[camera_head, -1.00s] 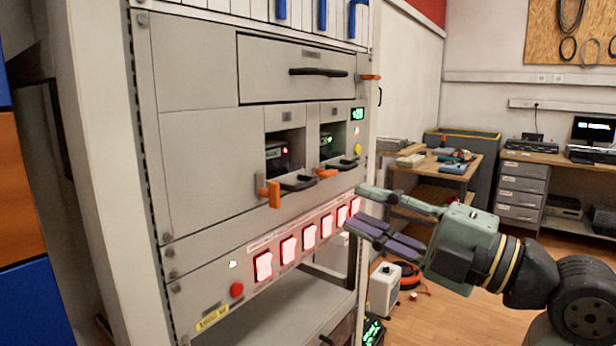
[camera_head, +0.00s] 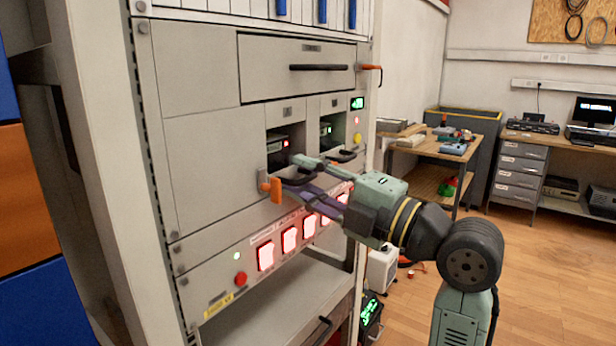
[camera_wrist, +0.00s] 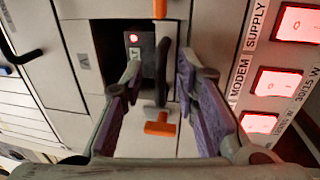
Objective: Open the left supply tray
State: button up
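The left supply tray (camera_head: 283,146) is a dark bay with a red light in the grey rack, and its red light also shows in the wrist view (camera_wrist: 133,38). Its black handle (camera_wrist: 162,75) stands between my fingers in the wrist view, with gaps on both sides. An orange latch (camera_head: 276,190) hangs downward at the handle's left; it also shows below the handle in the wrist view (camera_wrist: 160,125). My gripper (camera_head: 294,174) is open, its fingers above and below the handle. In the head view the fingers partly hide the handle.
The right supply tray (camera_head: 330,131), with a green light, is just beside. Red-lit switches (camera_head: 289,239) run below my fingers, near the lower one. A closed drawer (camera_head: 290,70) is above. Open floor (camera_head: 540,270) lies to the right.

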jog(key=c, duration=0.7)
grip_shut()
jog(key=shift+r, duration=0.1)
